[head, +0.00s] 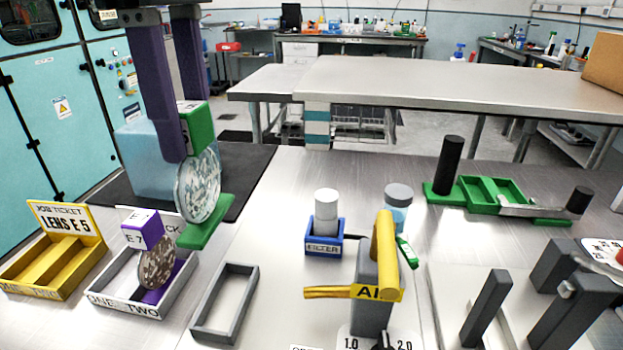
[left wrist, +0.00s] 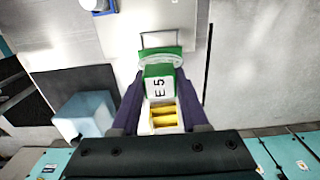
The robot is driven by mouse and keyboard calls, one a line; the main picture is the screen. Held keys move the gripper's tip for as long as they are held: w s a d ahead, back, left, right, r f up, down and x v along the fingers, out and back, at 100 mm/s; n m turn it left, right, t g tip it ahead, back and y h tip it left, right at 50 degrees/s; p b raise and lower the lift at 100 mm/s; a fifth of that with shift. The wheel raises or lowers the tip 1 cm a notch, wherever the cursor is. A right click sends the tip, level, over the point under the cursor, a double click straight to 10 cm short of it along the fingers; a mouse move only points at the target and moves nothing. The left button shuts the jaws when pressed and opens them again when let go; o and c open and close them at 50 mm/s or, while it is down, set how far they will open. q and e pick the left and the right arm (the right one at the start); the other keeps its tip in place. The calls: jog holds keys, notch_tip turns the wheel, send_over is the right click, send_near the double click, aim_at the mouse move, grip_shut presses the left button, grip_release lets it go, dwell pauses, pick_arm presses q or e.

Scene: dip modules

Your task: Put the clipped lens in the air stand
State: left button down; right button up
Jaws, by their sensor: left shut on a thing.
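My left gripper (head: 184,128) is shut on the green clip block (head: 200,126) of a round, speckled clear lens (head: 199,186). The block reads E 5 in the left wrist view (left wrist: 160,85). The lens hangs upright in the air, with a green foot (head: 206,236) at its bottom, above and right of the rack. A grey post (head: 371,312) with a yellow bar and a label starting "AI" stands at front centre; the label's end is hidden. An empty grey rectangular frame (head: 196,325) lies left of it. I cannot tell which is the air stand. My right gripper is not in view.
A rack (head: 118,302) marked ONE, TWO holds a purple-clipped E 7 lens (head: 157,262). A yellow job ticket tray (head: 62,215) reads LENS E 5. A blue FILTER holder (head: 323,247), a jar (head: 397,205) and a green tray (head: 515,190) stand farther right. Bare table lies between.

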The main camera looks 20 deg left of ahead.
aim_at(201, 198)
pick_arm(q)
notch_tip(201, 198, down, 8)
jog(key=shift+f+p, duration=0.1)
jog(key=shift+p, duration=0.2)
notch_tip(201, 198, down, 5)
jog(key=shift+r, duration=0.1)
jog(key=shift+f, duration=0.25)
jog(key=c, duration=0.9)
grip_release()
jog(key=shift+f, duration=0.1)
jog(key=o, duration=0.5)
jog(key=shift+r, duration=0.4)
notch_tip(201, 198, up, 12)
jog(key=shift+f+b, duration=0.15)
jog(key=shift+b, duration=0.4)
